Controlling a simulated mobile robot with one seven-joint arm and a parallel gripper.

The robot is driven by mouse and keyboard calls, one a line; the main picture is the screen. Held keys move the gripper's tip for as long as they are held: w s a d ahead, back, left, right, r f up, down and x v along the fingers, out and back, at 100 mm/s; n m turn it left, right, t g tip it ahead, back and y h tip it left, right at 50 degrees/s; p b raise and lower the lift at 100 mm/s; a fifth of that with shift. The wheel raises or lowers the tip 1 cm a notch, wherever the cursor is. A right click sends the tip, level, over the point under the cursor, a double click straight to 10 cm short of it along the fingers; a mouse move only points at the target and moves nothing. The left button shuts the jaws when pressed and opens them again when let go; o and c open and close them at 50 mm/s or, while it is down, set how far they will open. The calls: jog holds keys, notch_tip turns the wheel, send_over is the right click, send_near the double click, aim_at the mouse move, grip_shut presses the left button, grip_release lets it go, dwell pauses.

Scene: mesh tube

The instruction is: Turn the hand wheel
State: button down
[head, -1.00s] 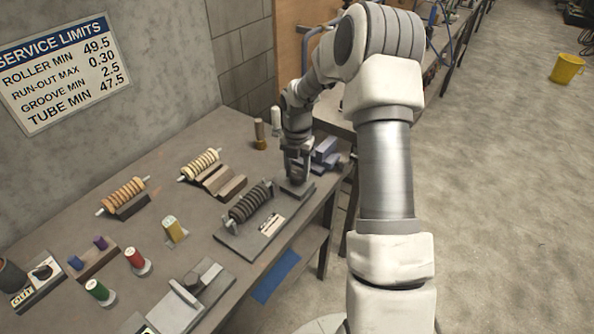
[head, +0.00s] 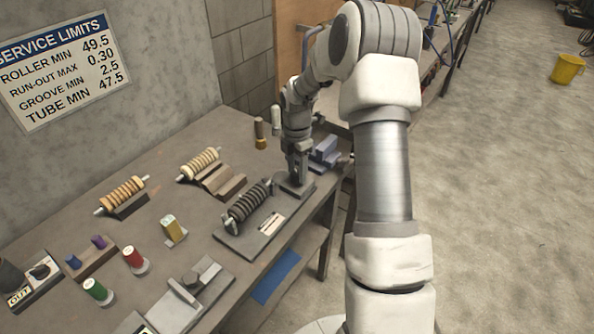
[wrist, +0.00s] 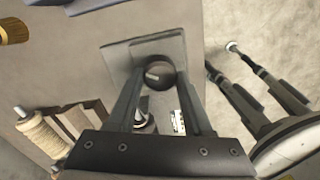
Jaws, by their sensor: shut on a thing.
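The hand wheel (wrist: 165,73) is a small dark round knob with a pale stub near its middle, standing on a grey block (wrist: 118,55). My gripper (wrist: 160,78) is shut on the wheel, with one finger on each side. A dark ribbed roller (head: 248,201) lies on that fixture, to the left of my gripper.
Two tan ribbed rollers (head: 122,195) (head: 199,163) rest on stands to the left. Blue-grey blocks (head: 325,150) lie just behind my gripper, and a brass-ended brush (head: 260,134) stands near the wall. Spools and blocks fill the front left. The bench edge is close on the right.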

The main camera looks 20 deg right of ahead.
jog(key=m+b, duration=0.1)
jog(key=m, duration=0.4)
jog(key=shift+m, duration=0.3)
jog(key=m+b, duration=0.1)
jog(key=m, duration=0.4)
jog(key=shift+w, duration=0.1)
jog(key=m+b, duration=0.1)
jog(key=m, duration=0.4)
jog(key=shift+m, duration=0.4)
jog(key=m, duration=1.4)
jog(key=shift+d+r, duration=0.1)
jog(key=m+p, duration=0.1)
jog(key=m, duration=0.5)
jog(key=m+p, duration=0.1)
jog(key=m, duration=0.3)
jog(key=shift+m+p, duration=0.35)
jog(key=shift+m, duration=0.05)
